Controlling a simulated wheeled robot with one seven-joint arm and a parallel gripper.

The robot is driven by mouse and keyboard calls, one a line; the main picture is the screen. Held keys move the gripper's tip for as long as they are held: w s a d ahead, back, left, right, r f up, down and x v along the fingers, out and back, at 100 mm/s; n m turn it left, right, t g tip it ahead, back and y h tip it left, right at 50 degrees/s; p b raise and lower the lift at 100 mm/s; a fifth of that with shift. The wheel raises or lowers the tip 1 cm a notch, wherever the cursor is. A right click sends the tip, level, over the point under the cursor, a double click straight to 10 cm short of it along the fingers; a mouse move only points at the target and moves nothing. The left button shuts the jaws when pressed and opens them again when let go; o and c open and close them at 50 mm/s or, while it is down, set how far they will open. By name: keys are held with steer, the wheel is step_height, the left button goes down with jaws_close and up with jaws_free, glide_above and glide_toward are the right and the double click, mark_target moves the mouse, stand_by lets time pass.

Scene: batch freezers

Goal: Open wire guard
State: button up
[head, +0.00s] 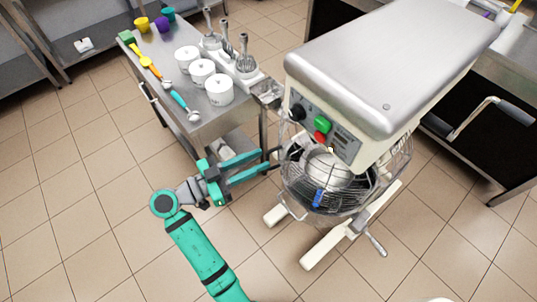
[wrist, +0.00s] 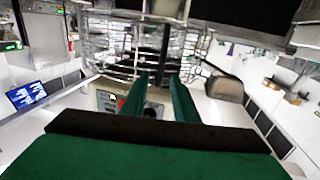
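The wire guard (head: 292,190) is a round cage of metal wires around the bowl area below the head of a cream and steel mixer (head: 390,60). A blue piece (head: 318,197) shows at its front. My gripper (head: 266,159) is left of the guard, with its two teal fingers pointing at it. The fingers are apart, with nothing seen held between them. In the wrist view the fingertips (wrist: 160,74) are in front of the guard's wires (wrist: 112,55). Whether a fingertip touches a wire, I cannot tell.
A steel table (head: 165,60) left of the mixer holds white lidded pots (head: 219,89), a whisk rack (head: 240,75), coloured utensils and cups. The mixer has feet (head: 325,245) on the tiled floor. A dark-fronted counter (head: 470,145) is at right. Floor in front is clear.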

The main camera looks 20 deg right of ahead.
mark_target(268, 154)
steer(key=shift+w+d, duration=0.15)
steer(key=shift+d, duration=0.9)
steer(key=shift+w+d, duration=0.15)
steer(key=shift+d, duration=0.9)
jaws_close()
